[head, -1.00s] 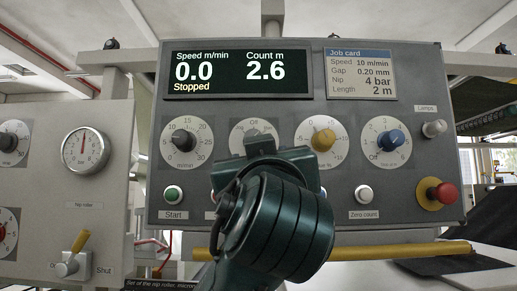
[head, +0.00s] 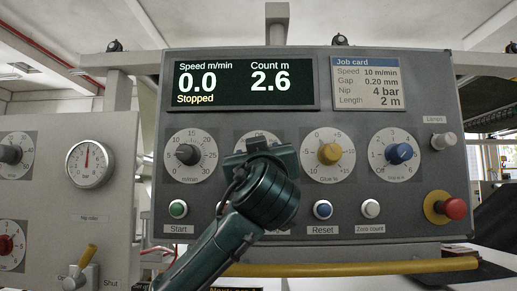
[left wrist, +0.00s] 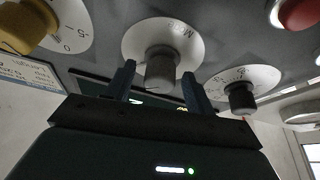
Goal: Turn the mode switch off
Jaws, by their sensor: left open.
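The mode switch is a grey knob on a round white dial (head: 258,135), the second from the left on the control panel. In the head view its knob and most of its dial are hidden behind my left gripper (head: 262,147); "Off" is partly visible at the dial's top. In the left wrist view the grey mode knob (left wrist: 160,70) shows beyond and between the two open fingers of my left gripper (left wrist: 159,84). No contact is evident there, and I cannot tell the knob's setting. My right gripper is not in view.
The speed knob (head: 188,155) is left of the mode dial, and the yellow glue knob (head: 328,154) is right of it. Below are a green Start button (head: 178,209), a blue Reset button (head: 323,209) and a red stop button (head: 455,208). The display (head: 240,83) reads Stopped.

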